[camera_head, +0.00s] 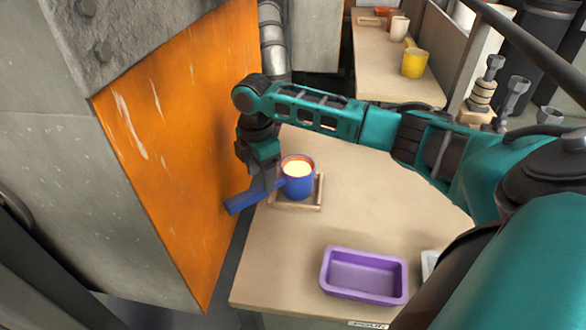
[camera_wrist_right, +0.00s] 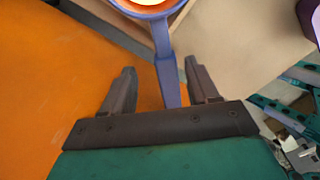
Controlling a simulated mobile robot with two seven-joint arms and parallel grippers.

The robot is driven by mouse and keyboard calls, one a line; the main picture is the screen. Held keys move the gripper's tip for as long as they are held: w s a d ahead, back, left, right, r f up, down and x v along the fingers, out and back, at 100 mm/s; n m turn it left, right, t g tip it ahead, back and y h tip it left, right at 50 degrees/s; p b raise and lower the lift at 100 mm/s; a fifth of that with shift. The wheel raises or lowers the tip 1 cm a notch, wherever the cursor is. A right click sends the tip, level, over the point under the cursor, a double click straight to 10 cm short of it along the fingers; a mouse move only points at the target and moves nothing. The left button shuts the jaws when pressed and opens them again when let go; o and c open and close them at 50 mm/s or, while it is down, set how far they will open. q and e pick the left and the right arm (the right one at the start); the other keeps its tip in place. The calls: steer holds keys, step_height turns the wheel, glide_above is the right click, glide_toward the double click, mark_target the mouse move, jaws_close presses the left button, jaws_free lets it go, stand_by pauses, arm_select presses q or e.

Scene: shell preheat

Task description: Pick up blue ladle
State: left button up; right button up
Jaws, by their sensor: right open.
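The blue ladle (camera_head: 299,187) has a deep cup with a reddish rim and pale yellow-orange contents. It stands upright on a small wooden tray (camera_head: 283,204), and its flat handle (camera_head: 238,202) sticks out left past the table edge. My right gripper (camera_head: 264,183) is over the handle, pointing down. In the right wrist view the handle (camera_wrist_right: 169,84) lies between the two spread fingers (camera_wrist_right: 163,72), nearer the right one, with gaps visible. The ladle's cup shows only partly at the top there. My left gripper is not in view.
An orange panel (camera_head: 178,150) stands close to the left of the handle and gripper. A purple tray (camera_head: 365,296) sits at the table's front. The table (camera_head: 375,205) between is mostly clear. A back table (camera_head: 380,65) holds a yellow cup (camera_head: 414,64) and other containers.

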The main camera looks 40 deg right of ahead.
steer(key=f, duration=0.2)
steer(key=f+b, duration=0.1)
steer(key=f, duration=0.1)
steer(key=f+b, duration=0.1)
steer(key=f, duration=0.1)
steer(key=shift+s+a, duration=0.1)
steer(key=shift+s, duration=0.25)
steer(key=shift+r, duration=0.1)
jaws_close()
